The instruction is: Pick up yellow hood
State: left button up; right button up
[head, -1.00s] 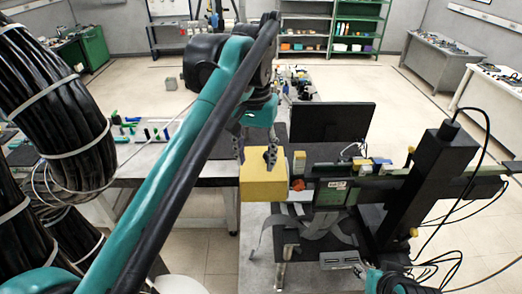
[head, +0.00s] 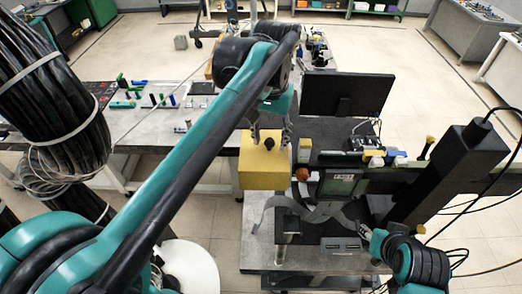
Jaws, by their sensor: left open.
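The yellow hood (head: 264,172) is a box-like block with a dark round knob (head: 269,144) on its top. It sits at the left end of the dark machine on the bench, in the middle of the head view. My left gripper (head: 270,138) comes down over the hood from above. Its fingers are apart, one on each side of the knob, close to the hood's top. Whether they touch it I cannot tell. My right arm (head: 405,255) shows at the lower right, but its fingers are not clearly visible.
A black monitor (head: 345,95) stands behind the machine. A black upright column (head: 450,175) with cables rises at the right. A grey table (head: 150,125) with small coloured parts lies to the left. A white round stool (head: 188,268) stands at the lower left.

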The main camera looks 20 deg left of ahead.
pick_arm(q)
jog(key=shift+f, duration=0.4)
jog(key=shift+s, duration=0.25)
jog(key=shift+w+f, duration=0.1)
jog(key=shift+w, duration=0.05)
grip_shut()
jog(key=shift+r, duration=0.2)
